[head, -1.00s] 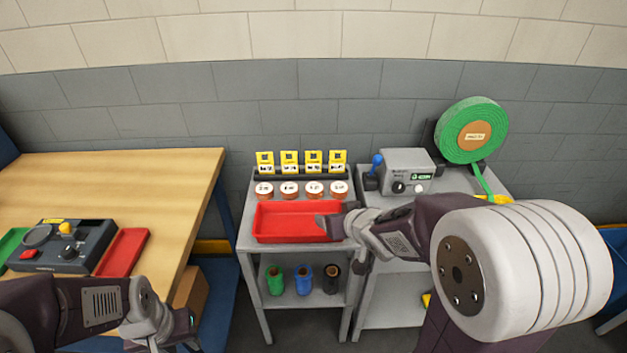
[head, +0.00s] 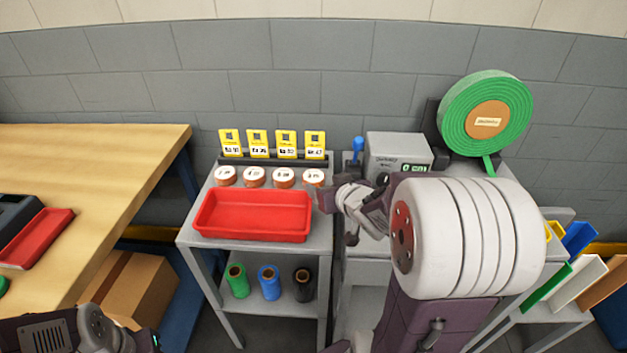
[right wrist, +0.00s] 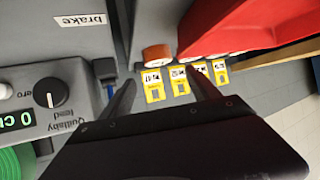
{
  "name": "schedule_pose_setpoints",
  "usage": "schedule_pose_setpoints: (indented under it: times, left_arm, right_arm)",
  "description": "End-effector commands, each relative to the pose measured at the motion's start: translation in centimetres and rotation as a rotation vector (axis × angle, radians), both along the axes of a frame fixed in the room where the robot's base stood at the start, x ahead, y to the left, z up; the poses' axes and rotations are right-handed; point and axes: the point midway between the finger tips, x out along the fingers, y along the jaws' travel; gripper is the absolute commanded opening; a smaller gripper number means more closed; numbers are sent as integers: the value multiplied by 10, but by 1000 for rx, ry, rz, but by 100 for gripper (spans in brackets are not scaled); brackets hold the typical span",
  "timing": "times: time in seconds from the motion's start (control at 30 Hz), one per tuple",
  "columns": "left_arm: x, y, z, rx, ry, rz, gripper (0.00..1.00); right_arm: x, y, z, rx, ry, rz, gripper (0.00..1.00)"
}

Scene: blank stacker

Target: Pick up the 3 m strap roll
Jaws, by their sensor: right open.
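Several small strap rolls with white tops and orange-brown sides stand in a row behind the red tray in the head view: the leftmost (head: 225,176), two middle ones (head: 254,177) (head: 284,178) and the rightmost (head: 314,177). Their length marks are too small to read surely, so I cannot tell which is the 3 m roll. My right gripper (head: 324,199) is open and empty, just in front of the rightmost roll. In the right wrist view, an orange-sided roll (right wrist: 157,54) lies beyond the open fingers (right wrist: 165,88). Of my left arm only links show at bottom left.
The red tray (head: 254,215) is empty. Yellow cards (head: 258,144) stand behind the rolls. A grey control box (head: 397,152) and a big green strap coil (head: 485,112) stand right. Green, blue and black spools (head: 269,283) sit on the lower shelf.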

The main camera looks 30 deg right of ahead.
Motion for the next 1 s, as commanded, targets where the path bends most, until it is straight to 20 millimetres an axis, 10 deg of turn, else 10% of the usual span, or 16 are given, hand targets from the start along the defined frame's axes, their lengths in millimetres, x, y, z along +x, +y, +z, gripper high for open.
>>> schedule_pose_setpoints:
  times: [0.3,1.0]
  left_arm:
    - [0,0,69,0,-1,0,36]
    - [0,0,73,0,0,0,36]
  right_arm:
    - [22,-7,-7,-10,11,-14,71]
    - [91,-17,-52,-13,2,-12,71]
